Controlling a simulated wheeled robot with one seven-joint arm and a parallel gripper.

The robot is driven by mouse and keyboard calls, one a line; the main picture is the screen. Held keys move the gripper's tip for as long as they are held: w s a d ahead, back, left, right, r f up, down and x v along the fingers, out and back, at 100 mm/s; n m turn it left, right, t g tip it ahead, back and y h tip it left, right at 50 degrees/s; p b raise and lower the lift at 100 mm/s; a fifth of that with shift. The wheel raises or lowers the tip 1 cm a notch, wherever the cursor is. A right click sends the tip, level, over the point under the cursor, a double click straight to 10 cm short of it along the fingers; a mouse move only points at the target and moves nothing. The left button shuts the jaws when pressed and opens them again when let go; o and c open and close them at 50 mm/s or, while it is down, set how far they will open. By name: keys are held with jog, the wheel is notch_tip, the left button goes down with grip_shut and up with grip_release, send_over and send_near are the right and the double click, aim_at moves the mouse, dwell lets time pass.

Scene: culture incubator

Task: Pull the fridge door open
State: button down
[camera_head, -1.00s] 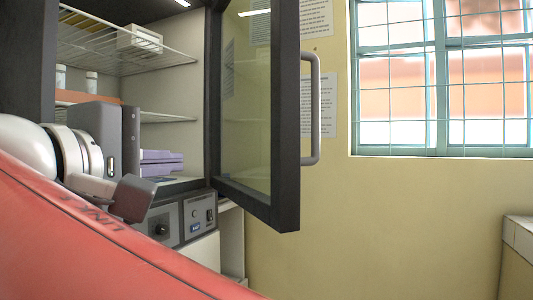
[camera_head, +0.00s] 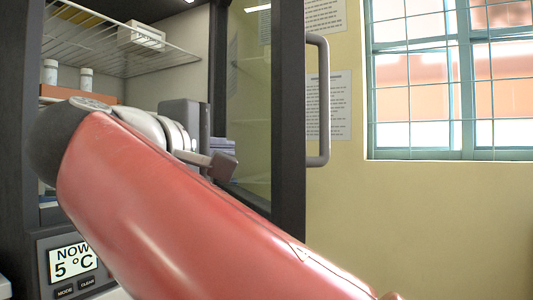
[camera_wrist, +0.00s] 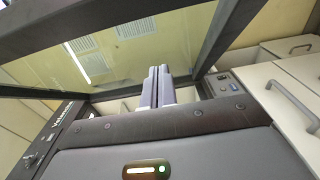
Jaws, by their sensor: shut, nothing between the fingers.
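The fridge door (camera_head: 290,130) stands wide open in the head view, a glass pane in a dark frame with a grey bar handle (camera_head: 324,100) on its outer side. My gripper (camera_head: 224,145) is shut and empty on the inner side of the door, in front of the fridge opening, apart from the handle. My red arm hides part of it and the door's lower part. In the wrist view, the two closed fingers (camera_wrist: 158,75) point toward the door's glass (camera_wrist: 120,55). Whether they touch the door, I cannot tell.
Inside the fridge are a wire shelf (camera_head: 110,40), a white box (camera_head: 140,36) and white bottles (camera_head: 86,78). A display (camera_head: 73,262) reads 5 °C. A wall with a window (camera_head: 440,80) is at right. Drawers (camera_wrist: 290,85) show in the wrist view.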

aim_at(262, 148)
jog(key=shift+w+d+b, duration=0.2)
jog(key=shift+w+d, duration=0.1)
jog(key=shift+d, duration=0.3)
jog(key=shift+w+d+b, duration=0.2)
jog(key=shift+w+d, duration=0.15)
jog(key=shift+d, duration=0.3)
jog(key=shift+w+d+b, duration=0.2)
jog(key=shift+w+d, duration=0.1)
jog(key=shift+d, duration=0.3)
